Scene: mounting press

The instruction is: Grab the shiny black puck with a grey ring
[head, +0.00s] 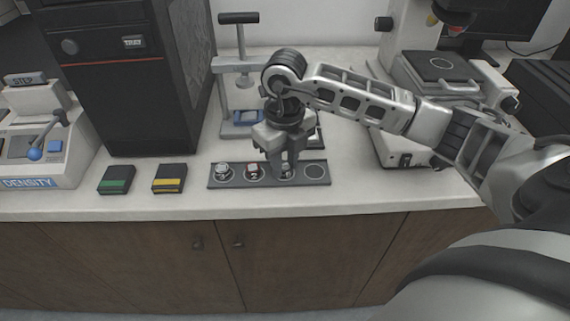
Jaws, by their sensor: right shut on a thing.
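My right gripper (285,172) points down over the dark holder strip (302,182) at the counter's front. Its fingers are shut on a small puck at the third marked circle from the left. The fingers cover most of this puck, so its black surface and grey ring cannot be made out. A small piece with a pale top (222,170) sits at the first circle. A piece with some red on it (254,170) sits at the second. The rightmost circle is empty. My left gripper is not in view.
A press stand (238,66) stands close behind my gripper. Boxes with a green band (116,180) and a yellow band (169,179) lie left of the strip. A density device (40,145) and a tall black cabinet (118,85) are at left. A microscope-like device (440,75) is at right.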

